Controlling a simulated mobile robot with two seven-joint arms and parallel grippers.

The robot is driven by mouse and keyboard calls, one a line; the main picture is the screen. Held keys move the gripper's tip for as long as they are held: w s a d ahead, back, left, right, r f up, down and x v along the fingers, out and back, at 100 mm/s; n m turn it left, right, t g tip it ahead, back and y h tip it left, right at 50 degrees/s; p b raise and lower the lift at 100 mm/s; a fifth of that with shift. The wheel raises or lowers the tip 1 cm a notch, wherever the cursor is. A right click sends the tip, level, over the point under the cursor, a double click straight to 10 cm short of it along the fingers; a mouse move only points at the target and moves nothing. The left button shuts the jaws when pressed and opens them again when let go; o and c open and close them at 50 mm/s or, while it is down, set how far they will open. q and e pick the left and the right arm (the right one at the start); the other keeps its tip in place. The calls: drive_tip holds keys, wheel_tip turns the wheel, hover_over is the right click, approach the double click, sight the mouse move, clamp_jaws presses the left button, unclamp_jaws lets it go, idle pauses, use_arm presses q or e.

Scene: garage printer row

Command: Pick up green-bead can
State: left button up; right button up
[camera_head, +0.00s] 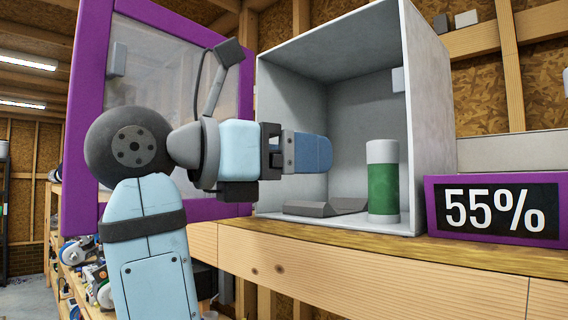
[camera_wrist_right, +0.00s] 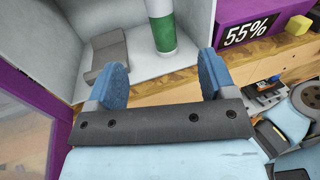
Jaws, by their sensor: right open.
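The green-bead can (camera_head: 383,182) is a clear-white cylinder with a green lower part. It stands upright inside the open grey-white box (camera_head: 432,120), towards its right side. My right gripper (camera_head: 328,153) is at the box's open front, to the left of the can in the head view, open and empty. In the right wrist view the can (camera_wrist_right: 161,28) shows beyond the two blue fingers (camera_wrist_right: 160,80), apart from them, its top cut off by the frame. My left gripper is not in view.
A dark grey angled piece (camera_head: 326,207) lies on the box floor left of the can. The purple-framed door (camera_head: 92,60) stands open at left. A purple 55% display (camera_head: 495,209) sits right of the box on the wooden shelf (camera_head: 380,272). A yellow block (camera_wrist_right: 296,25) lies near the display.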

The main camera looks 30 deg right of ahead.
drive_tip(key=d, duration=1.3)
drive_tip(key=shift+w+d+p, duration=0.15)
drive_tip(key=shift+d+p, duration=0.2)
drive_tip(key=shift+d, duration=0.05)
drive_tip(key=c, duration=1.2)
drive_tip(key=shift+r+p, duration=0.65)
drive_tip(key=shift+r, duration=0.3)
drive_tip(key=shift+a, duration=0.1)
approach(372, 148)
drive_tip(key=s+a, duration=0.5)
drive_tip(key=a, duration=0.1)
drive_tip(key=shift+s+a, duration=0.25)
drive_tip(key=shift+a, duration=0.95)
drive_tip(key=shift+s+a, duration=0.25)
drive_tip(key=shift+a, duration=0.9)
